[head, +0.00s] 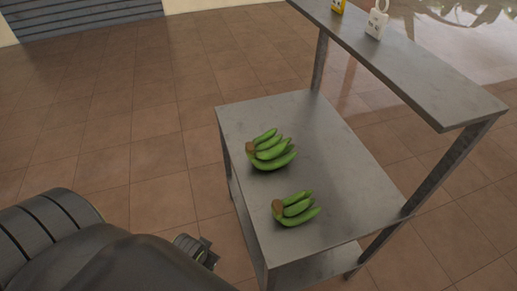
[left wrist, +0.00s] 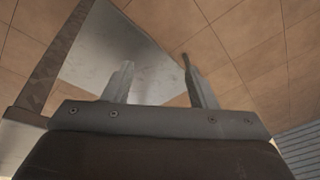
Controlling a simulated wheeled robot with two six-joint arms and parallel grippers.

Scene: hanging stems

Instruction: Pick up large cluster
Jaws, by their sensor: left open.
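Two clusters of green bananas lie on the grey metal table (head: 340,145) in the head view. The larger cluster (head: 272,151) is farther back, with its brown stem end to the left. The smaller cluster (head: 296,209) lies nearer the front. My left gripper (head: 208,252) is low at the left of the table, apart from both clusters and partly hidden by my arm. In the left wrist view its two fingers (left wrist: 160,82) are spread apart with nothing between them. No bananas show in that view. My right gripper is not in view.
A raised metal shelf (head: 420,75) runs along the table's right side. A white item (head: 376,22) and a yellow item (head: 338,5) stand on it. A lower shelf (head: 315,268) is under the tabletop. The tiled floor (head: 130,130) to the left is clear.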

